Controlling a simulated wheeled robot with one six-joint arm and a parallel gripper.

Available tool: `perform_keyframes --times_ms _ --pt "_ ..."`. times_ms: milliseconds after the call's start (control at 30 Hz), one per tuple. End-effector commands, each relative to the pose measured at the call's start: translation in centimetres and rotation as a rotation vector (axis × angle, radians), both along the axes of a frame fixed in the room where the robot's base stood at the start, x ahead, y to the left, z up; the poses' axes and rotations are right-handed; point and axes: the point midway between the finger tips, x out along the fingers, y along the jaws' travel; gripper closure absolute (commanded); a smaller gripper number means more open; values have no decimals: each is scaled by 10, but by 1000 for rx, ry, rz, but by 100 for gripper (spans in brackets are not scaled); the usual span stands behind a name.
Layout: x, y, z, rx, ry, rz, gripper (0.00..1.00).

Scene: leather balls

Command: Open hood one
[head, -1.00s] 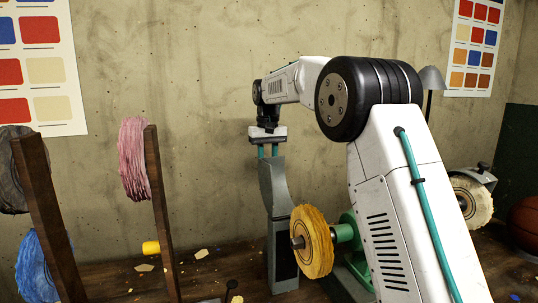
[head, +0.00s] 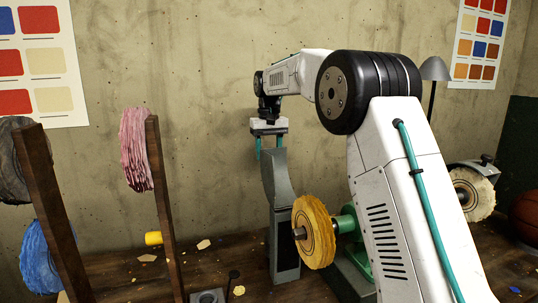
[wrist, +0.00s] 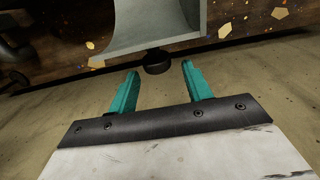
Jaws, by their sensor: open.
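A grey hood with a curved side (head: 279,178) stands upright behind and left of the yellow buffing wheel (head: 314,231). That wheel is uncovered on its green machine (head: 346,217). My gripper (head: 269,151) is at the hood's top end, teal fingers spread and pointing down. In the wrist view the hood (wrist: 150,22) fills the top middle. Its dark round knob (wrist: 157,62) shows just beyond and between the tips of my open gripper (wrist: 160,70). Nothing is gripped. I cannot tell which hood is number one.
A white wheel (head: 473,194) with its own grey hood and dark knob (head: 487,158) is at the right. Wooden posts (head: 163,205) with pink, grey and blue discs stand at the left. A concrete wall (head: 210,120) is close behind my gripper.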

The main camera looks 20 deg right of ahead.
Motion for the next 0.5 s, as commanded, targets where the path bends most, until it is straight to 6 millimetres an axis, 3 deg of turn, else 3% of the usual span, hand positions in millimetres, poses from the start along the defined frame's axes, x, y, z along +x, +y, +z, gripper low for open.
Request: perform_keyframes --times_ms 300,500 --pt "1 0 52 0 -1 0 51" --pt "1 0 66 0 0 0 51"
